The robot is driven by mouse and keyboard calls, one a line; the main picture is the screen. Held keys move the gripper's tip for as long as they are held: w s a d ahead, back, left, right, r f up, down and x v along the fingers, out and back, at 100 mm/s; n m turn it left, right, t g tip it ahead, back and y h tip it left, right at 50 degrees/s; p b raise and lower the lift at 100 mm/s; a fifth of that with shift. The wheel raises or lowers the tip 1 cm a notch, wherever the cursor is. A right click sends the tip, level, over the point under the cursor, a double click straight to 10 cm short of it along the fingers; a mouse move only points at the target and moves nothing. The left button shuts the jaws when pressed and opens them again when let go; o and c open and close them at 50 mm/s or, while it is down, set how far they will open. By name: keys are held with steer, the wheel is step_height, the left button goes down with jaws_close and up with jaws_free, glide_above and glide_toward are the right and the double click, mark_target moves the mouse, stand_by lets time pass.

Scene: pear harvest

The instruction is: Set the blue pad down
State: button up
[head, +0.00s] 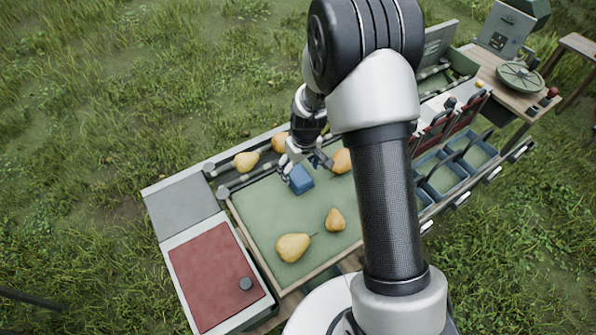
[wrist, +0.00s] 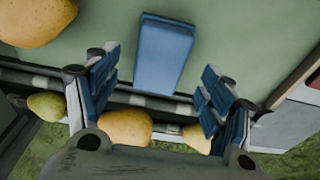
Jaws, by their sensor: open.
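The blue pad (head: 301,180) is a small blue block resting on the green tray surface (head: 270,215), near its back edge. In the wrist view the pad (wrist: 163,54) lies just ahead of the fingertips and apart from them. My gripper (head: 307,162) is right beside the pad in the head view. In the wrist view my gripper (wrist: 158,88) is open, with its two blue-padded fingers spread wide and nothing between them.
On the green surface lie a large pear (head: 293,247), a smaller pear (head: 335,220) and another pear (head: 342,160) near my arm. More pears (head: 246,160) sit in the channel behind. A red-lidded box (head: 214,277) stands at the left; blue bins (head: 440,178) stand at the right.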

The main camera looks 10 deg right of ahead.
step_height(320, 180, up, 7)
steer(key=s+p, duration=0.1)
step_height(320, 180, up, 11)
glide_above(301, 178)
steer(key=s, duration=0.4)
steer(key=s+r+m+t, duration=0.1)
steer(key=s+r, duration=0.4)
steer(key=r, duration=0.2)
steer(key=s+r+m+t, duration=0.1)
steer(key=s+r, duration=0.2)
steer(key=s, duration=0.5)
steer(key=s+r+m, duration=0.1)
steer(key=s+r, duration=0.2)
steer(key=s, duration=0.6)
steer(key=shift+s+a+r+m+t+h, duration=0.2)
steer(key=shift+s+m+t+h, duration=0.1)
steer(key=shift+t, duration=0.1)
step_height(301, 178, down, 4)
steer(key=b, duration=0.3)
steer(key=shift+b, duration=0.35)
